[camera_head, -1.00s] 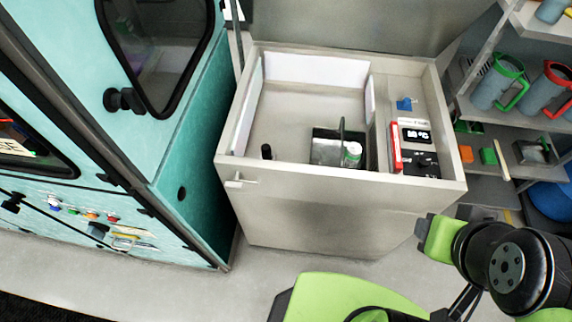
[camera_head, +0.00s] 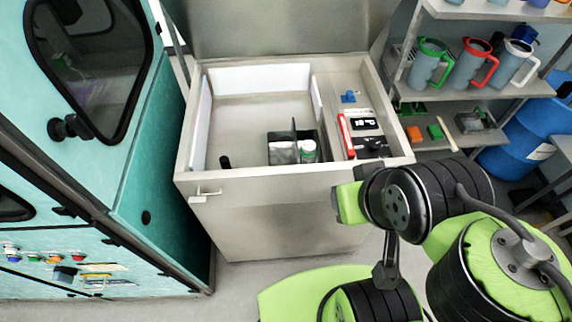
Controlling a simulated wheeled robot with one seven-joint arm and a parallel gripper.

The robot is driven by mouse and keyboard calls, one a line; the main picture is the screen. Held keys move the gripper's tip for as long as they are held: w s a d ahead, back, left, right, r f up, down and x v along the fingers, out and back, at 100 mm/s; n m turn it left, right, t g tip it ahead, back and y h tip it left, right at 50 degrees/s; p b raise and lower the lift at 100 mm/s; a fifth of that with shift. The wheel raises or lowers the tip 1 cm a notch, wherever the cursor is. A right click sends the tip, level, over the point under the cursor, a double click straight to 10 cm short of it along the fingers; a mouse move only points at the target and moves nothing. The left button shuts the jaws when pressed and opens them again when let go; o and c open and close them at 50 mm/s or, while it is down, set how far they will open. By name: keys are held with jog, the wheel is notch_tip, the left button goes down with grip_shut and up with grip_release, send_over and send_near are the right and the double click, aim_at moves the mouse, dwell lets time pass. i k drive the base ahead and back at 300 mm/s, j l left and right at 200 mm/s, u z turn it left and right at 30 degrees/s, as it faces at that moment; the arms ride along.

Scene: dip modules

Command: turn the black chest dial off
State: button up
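The open grey chest (camera_head: 262,190) stands in the middle of the head view with its lid raised. On the panel along its right side, a small black control (camera_head: 374,147) sits just in front of a digital display (camera_head: 366,123). It looks like the black dial, but its setting is too small to read. A blue knob (camera_head: 349,97) is farther back on the panel, and a red bar (camera_head: 345,136) runs along the display's left. My green and black arm links are at the lower right, apart from the panel in the picture. My gripper is not seen.
The chest bay holds a short black cylinder (camera_head: 225,162) and a dark divided box (camera_head: 294,146). A teal cabinet (camera_head: 160,170) stands close on the left. Shelves with pitchers (camera_head: 474,63) and a blue barrel (camera_head: 518,135) are on the right.

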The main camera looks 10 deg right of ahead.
aim_at(374, 145)
jog(key=i+l+u, duration=0.1)
jog(key=u, duration=0.35)
jog(key=i+l+u, duration=0.1)
jog(key=u, duration=0.3)
jog(key=l+u, duration=0.3)
jog(key=u, duration=0.15)
